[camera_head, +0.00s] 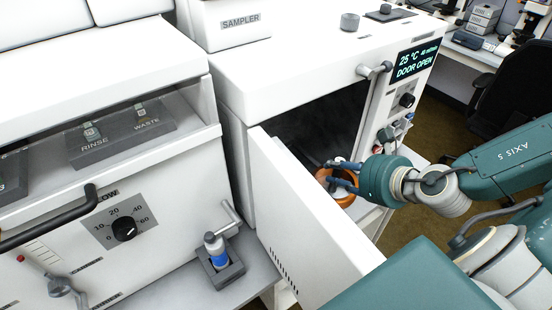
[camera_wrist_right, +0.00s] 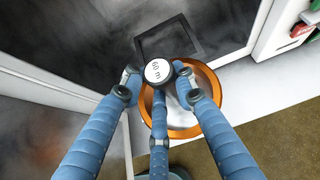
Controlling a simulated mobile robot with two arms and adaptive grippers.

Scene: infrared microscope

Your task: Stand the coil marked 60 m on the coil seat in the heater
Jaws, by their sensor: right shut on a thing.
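The coil marked 60 m is an orange ring with a pale inside; its rim (camera_wrist_right: 212,78) shows in the right wrist view. Its round top knob reads "60 m" (camera_wrist_right: 158,71). My right gripper (camera_wrist_right: 159,84) is shut on the knob, its blue fingers around it. In the head view the coil (camera_head: 345,199) and the right gripper (camera_head: 341,176) are at the open front of the heater (camera_head: 318,125), beside its swung-out door (camera_head: 300,225). A dark square frame (camera_wrist_right: 160,26), apparently the coil seat, lies beyond the coil in the wrist view. My left gripper is not in view.
The heater display (camera_head: 415,62) reads 25 °C and DOOR OPEN. A vertical handle bar (camera_head: 369,112) stands at the opening's right edge. The heater interior looks dark and hazy.

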